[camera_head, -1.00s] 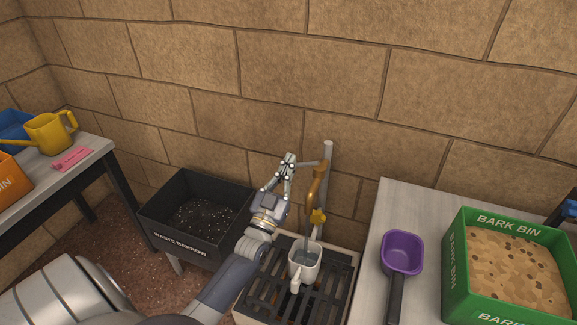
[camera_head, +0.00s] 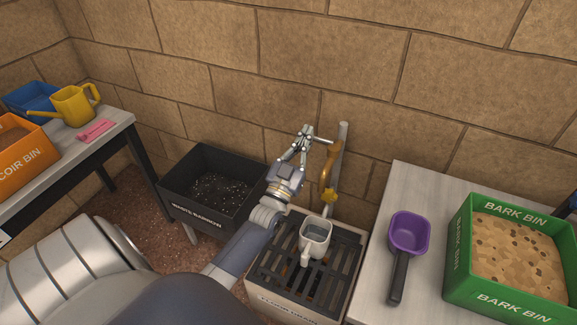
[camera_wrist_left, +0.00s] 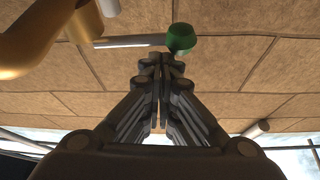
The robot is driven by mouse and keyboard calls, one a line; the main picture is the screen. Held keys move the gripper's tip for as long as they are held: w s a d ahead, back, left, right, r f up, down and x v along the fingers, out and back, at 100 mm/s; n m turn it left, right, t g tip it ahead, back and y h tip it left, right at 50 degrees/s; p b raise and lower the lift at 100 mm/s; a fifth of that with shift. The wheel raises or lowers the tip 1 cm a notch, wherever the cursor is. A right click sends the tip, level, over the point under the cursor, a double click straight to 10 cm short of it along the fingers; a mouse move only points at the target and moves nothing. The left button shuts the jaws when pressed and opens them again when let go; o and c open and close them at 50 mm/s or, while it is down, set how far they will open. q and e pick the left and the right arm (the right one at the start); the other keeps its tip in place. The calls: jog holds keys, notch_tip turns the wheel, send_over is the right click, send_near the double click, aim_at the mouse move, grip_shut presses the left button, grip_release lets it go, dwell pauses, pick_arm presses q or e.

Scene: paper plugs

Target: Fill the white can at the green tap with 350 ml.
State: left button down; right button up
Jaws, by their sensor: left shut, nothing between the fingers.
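The white can (camera_head: 305,246) stands upright on the dark drain grate (camera_head: 270,265), below the tap's brass spout (camera_head: 331,165), with greyish water visible inside. My left gripper (camera_head: 308,132) is shut and empty, raised beside a thin grey rod near the top of the tap. In the left wrist view, a green knob (camera_wrist_left: 181,38) on the rod's end is just beyond the closed fingertips (camera_wrist_left: 162,58). Whether they touch it I cannot tell. My right gripper is not in view.
A black waste barrow (camera_head: 190,213) stands left of the drain. On the right table (camera_head: 375,265) are a purple scoop (camera_head: 408,232) and a green bark bin (camera_head: 512,302). The left table holds a yellow watering can (camera_head: 75,106), a pink tag and bins.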

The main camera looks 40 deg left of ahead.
pick_arm(q)
jog(key=v, duration=0.9)
jog(key=shift+s+r+p, duration=0.25)
jog(key=shift+s+p, duration=0.15)
jog(key=shift+s, duration=0.15)
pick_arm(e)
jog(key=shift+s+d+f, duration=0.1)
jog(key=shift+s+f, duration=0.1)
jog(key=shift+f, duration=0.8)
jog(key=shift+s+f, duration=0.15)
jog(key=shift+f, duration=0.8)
